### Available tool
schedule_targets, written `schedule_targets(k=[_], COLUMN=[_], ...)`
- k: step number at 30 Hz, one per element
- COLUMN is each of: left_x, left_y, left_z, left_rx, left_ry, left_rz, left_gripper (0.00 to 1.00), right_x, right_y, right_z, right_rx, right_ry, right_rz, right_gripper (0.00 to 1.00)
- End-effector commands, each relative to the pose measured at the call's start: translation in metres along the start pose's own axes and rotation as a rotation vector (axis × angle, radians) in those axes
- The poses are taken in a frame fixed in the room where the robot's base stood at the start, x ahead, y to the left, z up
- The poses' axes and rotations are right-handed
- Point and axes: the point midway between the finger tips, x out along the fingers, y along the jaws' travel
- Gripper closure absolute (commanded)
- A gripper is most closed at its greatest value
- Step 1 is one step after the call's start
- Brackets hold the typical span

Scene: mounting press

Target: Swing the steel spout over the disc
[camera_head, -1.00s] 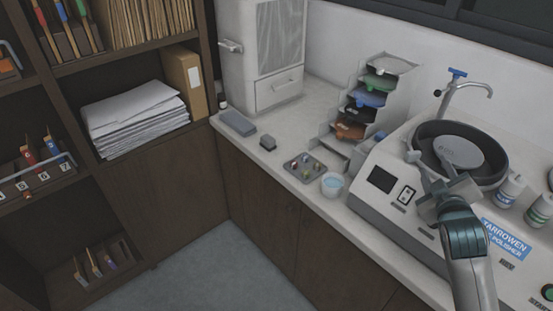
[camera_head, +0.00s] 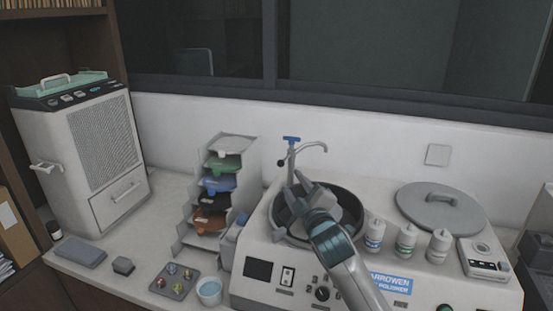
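The steel spout (camera_head: 311,147) is a thin curved tube on an upright post with a blue lever (camera_head: 291,139), behind the polisher's bowl. Its free end points right, near the bowl's back rim. The grey disc (camera_head: 312,229) lies in the dark round bowl (camera_head: 354,194), mostly hidden by my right gripper. My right gripper (camera_head: 295,188) is over the bowl, in front of and below the spout. Its fingers look apart, with nothing seen between them. No contact with the spout can be made out. My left gripper is not in view.
Three bottles (camera_head: 407,240) stand right of the bowl on the polisher, before a round grey lid (camera_head: 440,205). A tiered rack (camera_head: 218,190) stands left of the polisher. A small cup (camera_head: 209,291) and a sample tray (camera_head: 175,281) are at the front left.

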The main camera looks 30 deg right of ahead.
Motion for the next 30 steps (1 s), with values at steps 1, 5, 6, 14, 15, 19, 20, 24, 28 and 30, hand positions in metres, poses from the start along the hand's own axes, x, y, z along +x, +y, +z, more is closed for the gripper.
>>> schedule_targets(k=[1,5,6,14,15,19,20,24,28,30], left_x=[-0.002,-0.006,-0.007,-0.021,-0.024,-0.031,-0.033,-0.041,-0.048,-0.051], left_y=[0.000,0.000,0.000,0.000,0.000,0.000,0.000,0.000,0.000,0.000], left_z=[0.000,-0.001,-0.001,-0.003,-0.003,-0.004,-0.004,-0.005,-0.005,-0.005], left_rx=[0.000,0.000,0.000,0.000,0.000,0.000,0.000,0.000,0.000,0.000], left_ry=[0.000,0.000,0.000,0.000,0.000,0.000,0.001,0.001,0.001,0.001], left_rz=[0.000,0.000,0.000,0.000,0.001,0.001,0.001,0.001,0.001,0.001], left_gripper=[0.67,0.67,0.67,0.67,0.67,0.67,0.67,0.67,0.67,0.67], right_x=[0.002,0.012,0.016,0.054,0.061,0.082,0.087,0.109,0.128,0.138], right_y=[0.001,0.002,0.002,0.003,0.003,0.002,0.003,0.003,0.002,0.002], right_z=[-0.001,-0.001,-0.001,-0.002,-0.002,-0.002,-0.002,-0.002,-0.002,-0.002], right_rx=[0.000,0.000,0.000,0.001,0.001,0.001,0.001,0.002,0.001,0.001], right_ry=[0.000,0.000,-0.001,-0.001,-0.001,-0.001,0.000,0.000,0.000,0.000], right_rz=[0.000,0.000,-0.001,-0.001,-0.001,-0.001,-0.001,-0.001,-0.001,-0.001], right_gripper=[0.63,0.63,0.63,0.63,0.63,0.63,0.63,0.63,0.63,0.63])
